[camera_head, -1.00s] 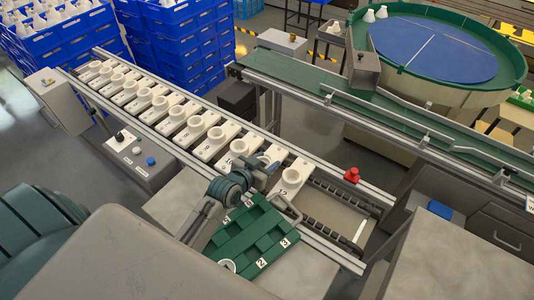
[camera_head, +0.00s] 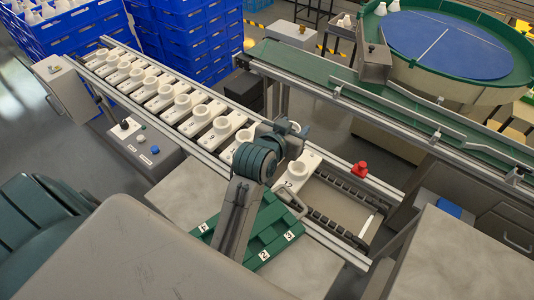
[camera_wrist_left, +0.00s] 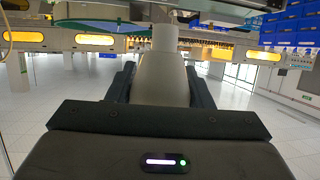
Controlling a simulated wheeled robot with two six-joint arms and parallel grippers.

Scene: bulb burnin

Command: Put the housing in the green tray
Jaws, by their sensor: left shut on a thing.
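My left gripper (camera_head: 284,135) is above the near end of the line of white carriers, beyond the green tray. It also shows in the left wrist view, where its dark fingers (camera_wrist_left: 161,85) are shut on the housing (camera_wrist_left: 160,78), a pale, tapered body with a white cylindrical neck pointing up in the picture. In the head view the gripper mostly hides the held part. The green tray (camera_head: 280,218), with labels 1, 2 and 3, lies on the near bench, partly covered by my left arm. My right gripper does not show.
White carriers (camera_head: 205,116) with white round parts stand in a row on the railed conveyor (camera_head: 345,203). A red knob (camera_head: 359,168) sits on its far rail. A control box (camera_head: 140,145) stands left. A green belt (camera_head: 370,110) and round feeder (camera_head: 440,50) lie beyond.

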